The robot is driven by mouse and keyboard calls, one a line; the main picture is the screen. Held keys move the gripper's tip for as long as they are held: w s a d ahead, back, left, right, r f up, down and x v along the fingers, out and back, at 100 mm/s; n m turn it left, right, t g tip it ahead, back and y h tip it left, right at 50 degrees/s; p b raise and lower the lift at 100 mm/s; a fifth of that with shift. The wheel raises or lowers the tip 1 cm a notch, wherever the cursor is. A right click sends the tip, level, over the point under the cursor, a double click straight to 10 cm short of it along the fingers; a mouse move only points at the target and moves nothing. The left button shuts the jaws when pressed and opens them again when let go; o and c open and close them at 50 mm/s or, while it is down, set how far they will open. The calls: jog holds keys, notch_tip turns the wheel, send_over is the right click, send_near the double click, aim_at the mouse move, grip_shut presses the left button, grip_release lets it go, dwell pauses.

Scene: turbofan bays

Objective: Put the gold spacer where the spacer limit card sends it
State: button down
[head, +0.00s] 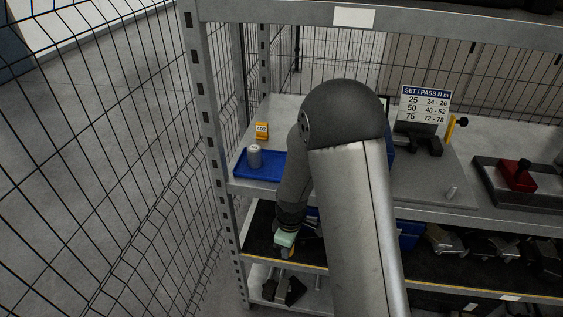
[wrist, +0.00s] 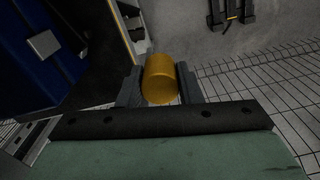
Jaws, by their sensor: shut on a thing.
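The gold spacer (wrist: 159,79) is a short gold cylinder held between the two dark fingers of my gripper (wrist: 160,86) in the wrist view. The fingers touch its sides, and its round end faces the camera. In the head view my gripper (head: 286,252) hangs low at the front of the lower shelf, left of my large arm link. The spacer is too small and covered there to make out clearly. No card that reads as a spacer limit card shows. A white sign (head: 425,103) on the upper shelf reads "SET / PASS N m" with rows for 25, 50 and 75.
A blue tray (head: 240,171) with a grey cylinder (head: 254,156) and an orange "402" tag (head: 262,131) stand on the upper shelf's left. A blue bin (head: 411,236) and dark tools sit on the lower shelf. Rack post (head: 213,120) and mesh fence stand left.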

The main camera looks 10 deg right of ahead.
jog(key=w+d+r+n, duration=0.3)
jog(key=d+r+n, duration=0.15)
jog(key=r, duration=0.45)
jog(key=w+d+r+n+b, duration=0.1)
jog(key=w+d+r+n, duration=0.3)
jog(key=r, duration=0.6)
jog(key=w+d+r+n, duration=0.2)
jog(key=d+r+n, duration=0.3)
jog(key=r, duration=0.4)
jog(key=shift+n, duration=0.65)
jog(key=w+a+f+p, duration=0.1)
jog(key=w+a+f, duration=0.1)
jog(key=w+a, duration=0.1)
jog(key=w+a+f+p, duration=0.1)
jog(key=w+a+f, duration=0.2)
jog(key=w+a+f+p, duration=0.1)
jog(key=w+a+f, duration=0.1)
jog(key=w+a, duration=0.1)
jog(key=shift+f+p, duration=0.2)
jog(key=shift+p, duration=0.2)
jog(key=shift+w+a+f, duration=0.4)
jog(key=shift+a+f, duration=0.05)
jog(key=shift+f, duration=0.25)
jog(key=shift+w+f+p, duration=0.1)
jog(key=shift+f+p, duration=0.3)
jog(key=shift+f, duration=1.25)
